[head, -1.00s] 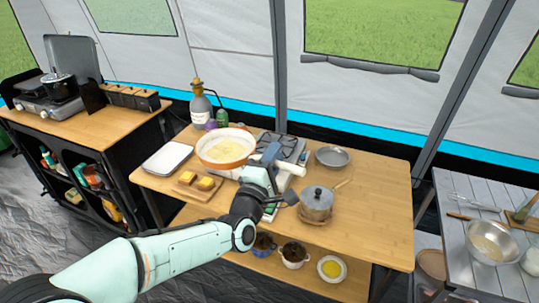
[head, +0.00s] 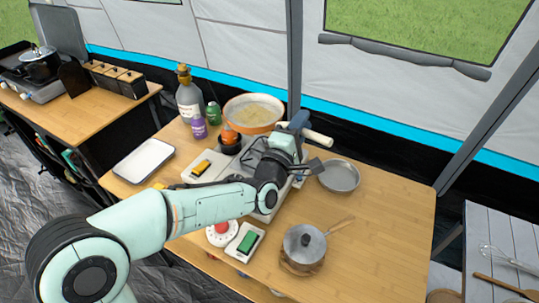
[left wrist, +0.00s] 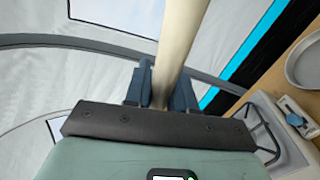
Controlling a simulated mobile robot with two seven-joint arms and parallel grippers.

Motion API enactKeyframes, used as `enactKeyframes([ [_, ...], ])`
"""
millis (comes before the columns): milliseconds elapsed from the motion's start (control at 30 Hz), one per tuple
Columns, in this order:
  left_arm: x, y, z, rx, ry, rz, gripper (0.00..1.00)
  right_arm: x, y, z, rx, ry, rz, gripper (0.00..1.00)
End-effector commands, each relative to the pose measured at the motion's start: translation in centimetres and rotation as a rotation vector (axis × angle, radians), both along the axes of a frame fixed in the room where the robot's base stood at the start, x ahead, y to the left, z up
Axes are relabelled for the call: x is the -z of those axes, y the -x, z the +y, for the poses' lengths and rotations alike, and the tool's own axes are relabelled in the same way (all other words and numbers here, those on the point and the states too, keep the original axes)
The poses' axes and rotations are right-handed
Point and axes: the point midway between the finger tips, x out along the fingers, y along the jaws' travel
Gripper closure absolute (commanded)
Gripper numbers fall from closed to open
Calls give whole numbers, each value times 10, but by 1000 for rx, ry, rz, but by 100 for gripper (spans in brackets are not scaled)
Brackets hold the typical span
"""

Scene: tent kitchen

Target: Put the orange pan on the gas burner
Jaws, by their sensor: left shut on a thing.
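The orange pan (head: 253,113), pale inside, is at the back of the table, beyond the gas burner. My left gripper (head: 297,128) is shut on its cream handle, whose end sticks out to the right. In the left wrist view the handle (left wrist: 183,40) runs up from between the blue fingers (left wrist: 160,88). The gas burner (head: 262,212) is pale with a dark wire grate, and my left arm hides much of it. Its grate also shows in the left wrist view (left wrist: 268,132). The pan's height above the table is hard to tell. My right gripper is out of view.
A white tray (head: 144,160) lies at the left. The table's right side is clear.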

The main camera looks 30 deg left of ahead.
Motion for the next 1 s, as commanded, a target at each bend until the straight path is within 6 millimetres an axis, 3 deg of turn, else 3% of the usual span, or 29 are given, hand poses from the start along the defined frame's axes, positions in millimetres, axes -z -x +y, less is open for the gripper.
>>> enactKeyframes([
  [167, 6, 0, 0, 0, -4, -2, 100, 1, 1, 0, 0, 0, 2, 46],
  [700, 135, 0, 0, 1, -2, 0, 100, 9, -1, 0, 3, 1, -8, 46],
  [1000, 164, 0, 0, 0, -2, -2, 100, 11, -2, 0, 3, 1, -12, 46],
])
